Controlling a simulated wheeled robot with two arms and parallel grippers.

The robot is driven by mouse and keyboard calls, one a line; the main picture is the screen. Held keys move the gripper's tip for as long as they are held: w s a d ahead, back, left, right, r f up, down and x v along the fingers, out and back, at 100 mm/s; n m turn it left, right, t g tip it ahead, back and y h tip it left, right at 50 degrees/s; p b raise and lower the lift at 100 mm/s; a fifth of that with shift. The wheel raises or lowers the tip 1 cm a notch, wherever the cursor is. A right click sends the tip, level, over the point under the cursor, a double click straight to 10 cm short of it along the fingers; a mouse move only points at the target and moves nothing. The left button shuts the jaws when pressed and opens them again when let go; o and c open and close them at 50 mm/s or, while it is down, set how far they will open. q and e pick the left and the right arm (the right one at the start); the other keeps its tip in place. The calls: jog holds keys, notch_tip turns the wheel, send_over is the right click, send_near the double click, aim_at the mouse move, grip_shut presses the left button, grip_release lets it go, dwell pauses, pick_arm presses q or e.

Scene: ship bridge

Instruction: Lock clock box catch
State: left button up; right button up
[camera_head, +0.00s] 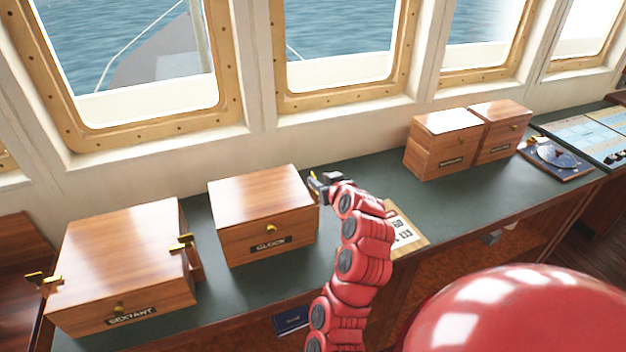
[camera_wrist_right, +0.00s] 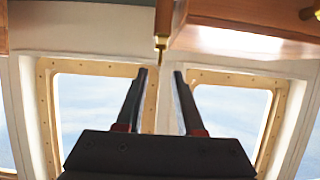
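The wooden clock box (camera_head: 262,205) stands closed on the green counter, with a brass knob and a CLOCK label on its front. A brass catch (camera_head: 313,184) is at its right side, partly covered by my right gripper (camera_head: 318,183). In the right wrist view, a brass catch (camera_wrist_right: 162,25) hangs down at the top centre, in line with the gap between the fingers. There my right gripper (camera_wrist_right: 160,75) is open, with nothing visible between its fingertips. Contact with the catch cannot be told. My left gripper is not in view.
The sextant box (camera_head: 120,255) stands to the left, with brass catches (camera_head: 181,243) sticking out at its sides. Two smaller wooden boxes (camera_head: 445,145) stand to the right. A framed card (camera_head: 404,230) lies beside my right arm. Windows line the wall behind the counter.

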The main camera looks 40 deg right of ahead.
aim_at(313, 174)
jog(key=shift+p+x, duration=0.9)
jog(key=shift+x, duration=1.95)
jog(key=shift+d, duration=0.1)
grip_shut()
